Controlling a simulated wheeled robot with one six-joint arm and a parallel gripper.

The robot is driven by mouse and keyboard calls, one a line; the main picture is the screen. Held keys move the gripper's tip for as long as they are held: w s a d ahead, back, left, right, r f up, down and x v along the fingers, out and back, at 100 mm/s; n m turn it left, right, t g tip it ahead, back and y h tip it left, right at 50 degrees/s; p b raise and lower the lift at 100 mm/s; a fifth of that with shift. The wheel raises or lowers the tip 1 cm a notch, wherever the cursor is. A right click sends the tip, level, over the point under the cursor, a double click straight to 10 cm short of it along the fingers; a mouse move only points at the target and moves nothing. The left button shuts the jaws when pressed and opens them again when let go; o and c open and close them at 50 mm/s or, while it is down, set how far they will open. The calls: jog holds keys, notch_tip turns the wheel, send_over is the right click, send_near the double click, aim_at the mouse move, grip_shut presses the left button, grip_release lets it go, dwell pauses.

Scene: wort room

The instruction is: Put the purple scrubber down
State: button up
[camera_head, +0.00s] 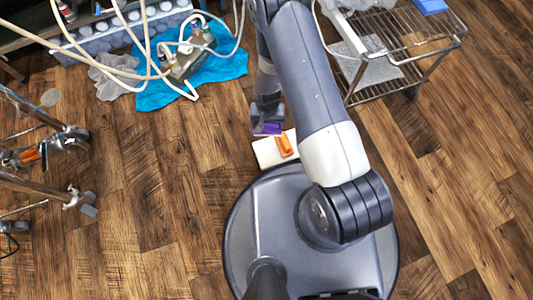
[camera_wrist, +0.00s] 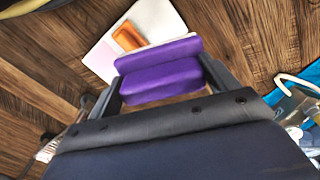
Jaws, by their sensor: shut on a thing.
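The purple scrubber (camera_wrist: 160,80) is held between the two fingers of my gripper (camera_wrist: 162,78) in the wrist view. It has a pale strip along its upper face. In the head view the scrubber (camera_head: 267,128) shows as a small purple piece at the end of my gripper (camera_head: 268,122). It is just beyond a white board (camera_head: 265,153) with an orange block on it. I cannot tell how high the scrubber is above the floor.
The orange block (camera_head: 284,146) lies on the white board, in front of my base. A blue cloth (camera_head: 215,68) with a metal device and hoses is at the upper left. A wire rack cart (camera_head: 390,50) stands upper right. Metal stands (camera_head: 50,140) are at left. Wooden floor is clear between.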

notch_tip(320, 180, down, 14)
jog(key=s+b, duration=0.2)
jog(key=b, duration=0.2)
jog(key=shift+s+a+f+b, duration=0.15)
jog(key=shift+a+f+b, duration=0.05)
jog(key=shift+a+b, duration=0.15)
jog(key=shift+f, duration=0.1)
jog(key=shift+f+b, duration=0.35)
jog(key=shift+b, duration=0.15)
jog(key=shift+f, duration=0.1)
jog(key=o, duration=0.9)
jog(key=shift+r, duration=0.2)
